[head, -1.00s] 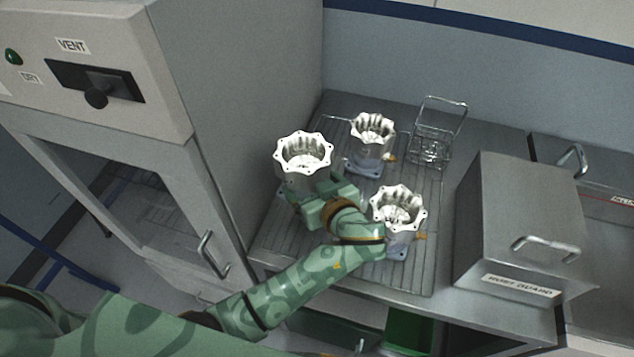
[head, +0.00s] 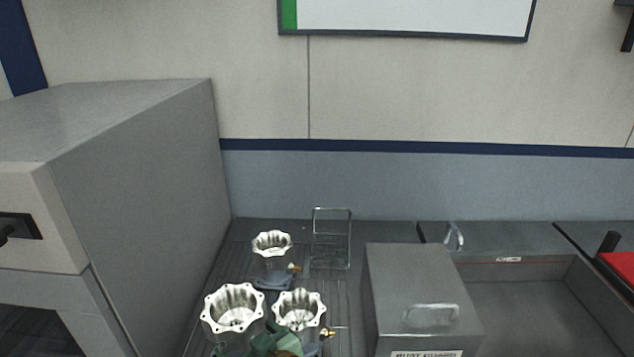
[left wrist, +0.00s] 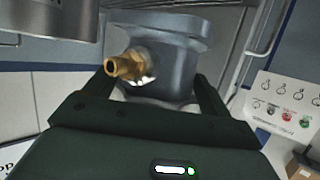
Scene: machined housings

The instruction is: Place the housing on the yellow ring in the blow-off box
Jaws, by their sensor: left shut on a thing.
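My left gripper (head: 275,338) is at the bottom of the head view, mostly cut off by the frame edge. It is shut on a housing (head: 233,308) with a bright scalloped rim, the left and largest-looking of three. In the left wrist view the fingers (left wrist: 158,92) hold the grey-blue part of the housing (left wrist: 175,62), and a brass fitting sticks out at its left. A second housing (head: 300,309) is just right of the held one, and a third (head: 272,246) stands farther back. No yellow ring shows, and I cannot make out the blow-off box for certain. My right gripper is not in view.
A tall grey cabinet (head: 140,190) stands at the left. A steel box labelled RUST GUARD (head: 415,290) is to the right, beside an open steel basin (head: 530,300). A red object (head: 622,266) shows at the right edge.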

